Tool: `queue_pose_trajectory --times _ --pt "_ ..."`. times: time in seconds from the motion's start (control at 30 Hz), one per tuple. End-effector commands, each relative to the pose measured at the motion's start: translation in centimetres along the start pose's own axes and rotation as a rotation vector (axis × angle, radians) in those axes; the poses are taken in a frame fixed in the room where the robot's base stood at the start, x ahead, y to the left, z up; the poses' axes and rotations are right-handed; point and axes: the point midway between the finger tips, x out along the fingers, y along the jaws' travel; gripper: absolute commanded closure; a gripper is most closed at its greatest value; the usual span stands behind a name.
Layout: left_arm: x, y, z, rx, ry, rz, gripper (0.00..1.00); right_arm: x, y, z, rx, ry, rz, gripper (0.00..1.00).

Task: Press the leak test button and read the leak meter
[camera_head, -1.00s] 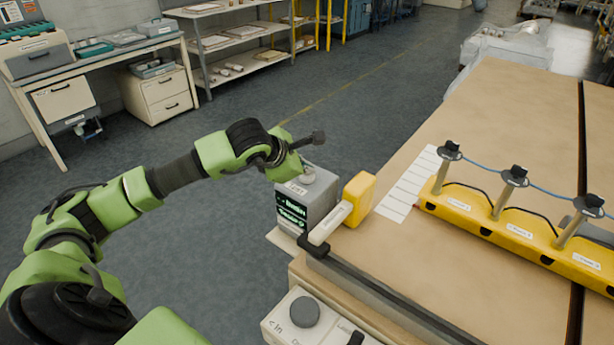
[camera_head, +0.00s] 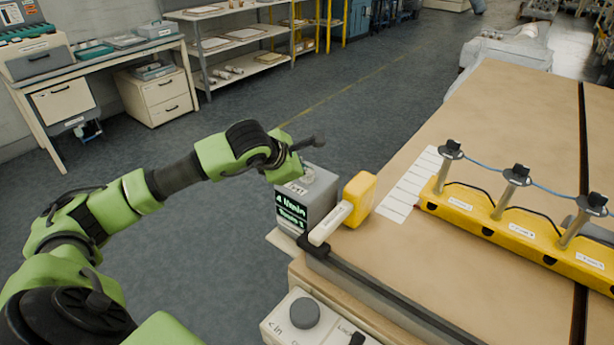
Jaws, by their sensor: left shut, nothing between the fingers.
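The leak meter (camera_head: 319,199) is a grey box at the table's left corner. Its dark front display (camera_head: 291,212) shows green text on two lines; the upper seems to read "4 l/min", the lower is too small to read surely. A label marked "TEST" lies on its top. My left gripper (camera_head: 286,173) is shut and empty, its tip down at the meter's top over the button. The tip mostly hides the button, so I cannot tell how far it is pressed. My right gripper is not in view.
A yellow tool with a pale handle (camera_head: 330,224) lies just right of the meter. A yellow rail (camera_head: 480,211) with posts and a blue line crosses the brown table. A control box with a dark knob (camera_head: 305,313) is at the front. Open floor lies left.

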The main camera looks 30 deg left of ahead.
Motion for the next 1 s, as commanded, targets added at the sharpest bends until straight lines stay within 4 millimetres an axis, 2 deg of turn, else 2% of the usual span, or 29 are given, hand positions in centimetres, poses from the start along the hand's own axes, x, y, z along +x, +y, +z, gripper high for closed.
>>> queue_pose_trajectory --times 1.0 --pt "-1.3 1.0 0.9 0.000 0.001 -0.001 1.00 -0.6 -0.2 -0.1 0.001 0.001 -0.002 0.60"
